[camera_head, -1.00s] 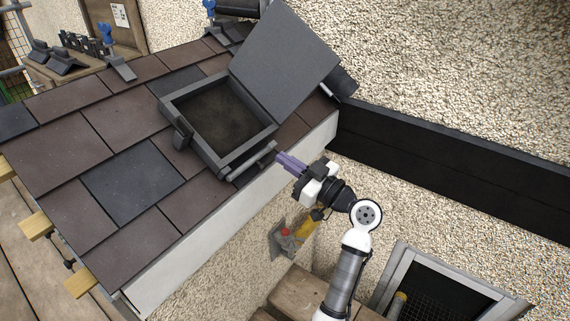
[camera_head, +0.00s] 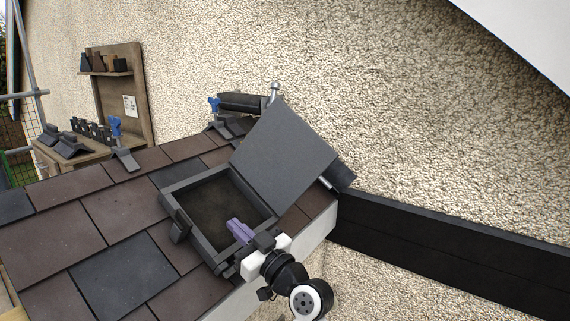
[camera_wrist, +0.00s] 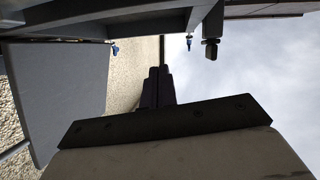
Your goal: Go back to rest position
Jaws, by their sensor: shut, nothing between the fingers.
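My gripper (camera_head: 240,230) is shut and empty, its purple fingers side by side. In the head view it appears over the near right corner of the open roof hatch frame (camera_head: 181,208); I cannot tell its exact height or whether it touches. The shut fingers also show in the wrist view (camera_wrist: 157,88), pointing up the picture. The hatch lid (camera_head: 285,150) stands open, tilted to the right, and it also shows at left in the wrist view (camera_wrist: 60,90). The tiled roof (camera_head: 122,275) lies around the hatch.
A long black beam (camera_head: 450,255) runs along the pebbled wall (camera_head: 380,80) on the right. A wooden shelf unit (camera_head: 128,85) stands at the back left. Blue-handled tools (camera_head: 115,126) and dark ridge pieces (camera_head: 70,145) sit near the roof's top edge.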

